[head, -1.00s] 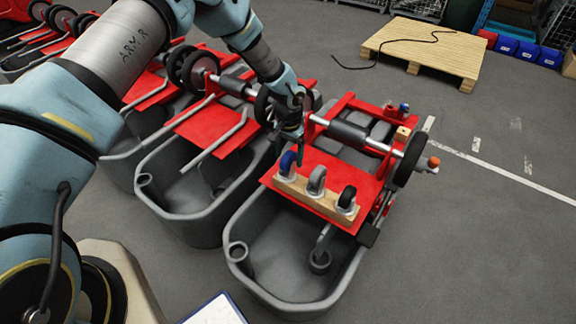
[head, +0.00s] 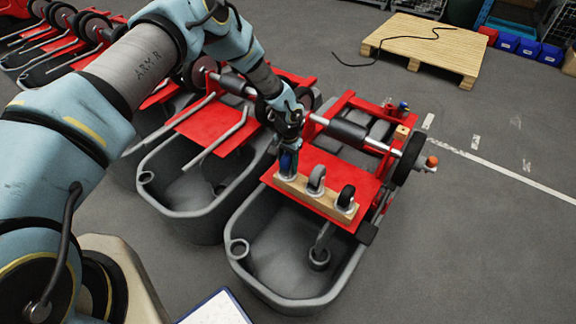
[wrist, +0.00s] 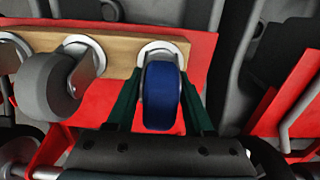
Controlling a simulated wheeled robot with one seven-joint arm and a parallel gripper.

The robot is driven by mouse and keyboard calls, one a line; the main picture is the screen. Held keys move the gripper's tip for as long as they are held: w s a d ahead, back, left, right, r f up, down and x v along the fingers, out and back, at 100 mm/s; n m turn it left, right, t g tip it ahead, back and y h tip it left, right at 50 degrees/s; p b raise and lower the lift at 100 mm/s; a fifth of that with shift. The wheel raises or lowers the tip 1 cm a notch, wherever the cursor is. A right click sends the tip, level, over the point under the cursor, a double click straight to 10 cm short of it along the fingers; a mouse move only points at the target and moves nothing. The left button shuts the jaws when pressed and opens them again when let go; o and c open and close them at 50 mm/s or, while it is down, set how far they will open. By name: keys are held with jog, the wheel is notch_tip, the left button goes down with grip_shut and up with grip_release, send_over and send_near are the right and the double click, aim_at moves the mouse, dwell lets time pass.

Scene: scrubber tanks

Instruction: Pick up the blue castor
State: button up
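The blue castor (wrist: 160,97) stands at the left end of a wooden block, its round metal plate on the wood. In the head view the castor (head: 287,163) is partly covered by my gripper (head: 289,150), which reaches down over it from above. In the wrist view my gripper (wrist: 162,90) has one dark green finger on each side of the blue wheel, with slim gaps between fingers and wheel. It looks open around the castor. The wooden block (head: 327,202) also holds a grey castor (head: 316,179) and a black castor (head: 346,197).
The block lies on a red plate (head: 356,165) above a grey tank (head: 240,277). More tanks with red plates and wheels stand to the left. A wooden pallet (head: 425,45) and blue bins (head: 527,50) are at the back. The floor on the right is clear.

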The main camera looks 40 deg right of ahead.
grip_shut()
jog(key=shift+r, duration=0.1)
dwell(0.4)
